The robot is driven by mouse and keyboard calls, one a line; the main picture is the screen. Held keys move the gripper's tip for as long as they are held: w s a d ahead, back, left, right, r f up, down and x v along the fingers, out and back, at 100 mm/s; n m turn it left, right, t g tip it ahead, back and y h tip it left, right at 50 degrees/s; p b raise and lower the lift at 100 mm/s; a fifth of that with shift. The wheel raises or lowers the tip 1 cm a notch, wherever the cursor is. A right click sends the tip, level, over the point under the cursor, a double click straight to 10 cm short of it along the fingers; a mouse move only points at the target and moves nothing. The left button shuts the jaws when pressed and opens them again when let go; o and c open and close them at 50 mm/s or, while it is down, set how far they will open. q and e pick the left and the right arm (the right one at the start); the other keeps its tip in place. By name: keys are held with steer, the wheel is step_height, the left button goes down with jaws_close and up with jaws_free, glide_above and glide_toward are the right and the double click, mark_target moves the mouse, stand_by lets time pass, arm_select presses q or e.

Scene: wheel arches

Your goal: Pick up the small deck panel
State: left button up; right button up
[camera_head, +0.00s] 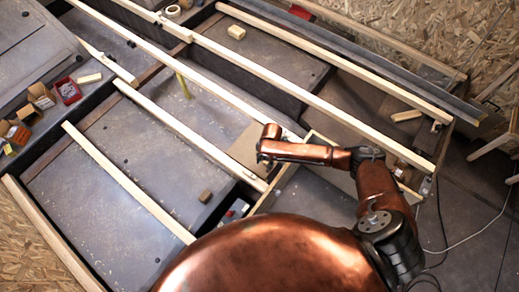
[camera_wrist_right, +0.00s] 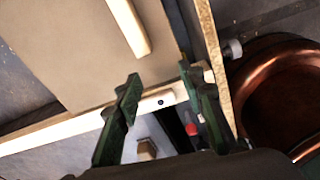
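A flat brown panel (camera_head: 246,146), which looks like the small deck panel, lies among the pale beams near the middle of the head view. It fills the upper left of the right wrist view (camera_wrist_right: 65,45). My right gripper (camera_head: 267,166) is over the panel's right side, pointing down. In the wrist view its two dark green fingers (camera_wrist_right: 160,84) are spread apart, with nothing clearly held between them. A pale beam with a dark hole (camera_wrist_right: 161,102) shows between and behind the fingers. Whether the fingers touch the panel cannot be told. My left gripper is not in view.
Long pale beams (camera_head: 184,128) cross the grey deck. A small wooden block (camera_head: 205,196) lies near the front, and a red-and-grey item (camera_head: 236,209) sits in a gap. Small boxes (camera_head: 41,96) stand at the left. A cable (camera_head: 470,243) lies on the floor at right.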

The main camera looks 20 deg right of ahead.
steer(key=shift+n+h, duration=0.6)
steer(key=shift+n, duration=0.2)
steer(key=w+d+r, duration=0.1)
steer(key=d, duration=0.1)
steer(key=w+d+r, duration=0.1)
steer(key=w+d, duration=0.1)
steer(key=w+d+r, duration=0.1)
steer(key=shift+w+d, duration=0.35)
steer(key=shift+d, duration=0.05)
steer(key=shift+w+d, duration=0.15)
steer(key=shift+d, duration=0.1)
step_height(320, 180, down, 5)
steer(key=shift+w+r+b, duration=0.15)
steer(key=shift+r+b, duration=0.05)
steer(key=shift+b, duration=0.9)
step_height(320, 180, down, 3)
steer(key=shift+d+r+b, duration=0.1)
steer(key=shift+r+b, duration=0.1)
steer(key=shift+b, duration=0.35)
steer(key=shift+w+f, duration=0.1)
steer(key=shift+f, duration=0.05)
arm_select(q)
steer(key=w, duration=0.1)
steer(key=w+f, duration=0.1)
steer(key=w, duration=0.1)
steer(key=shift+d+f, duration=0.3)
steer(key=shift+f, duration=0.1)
arm_select(e)
steer(key=shift+c, duration=0.6)
jaws_close()
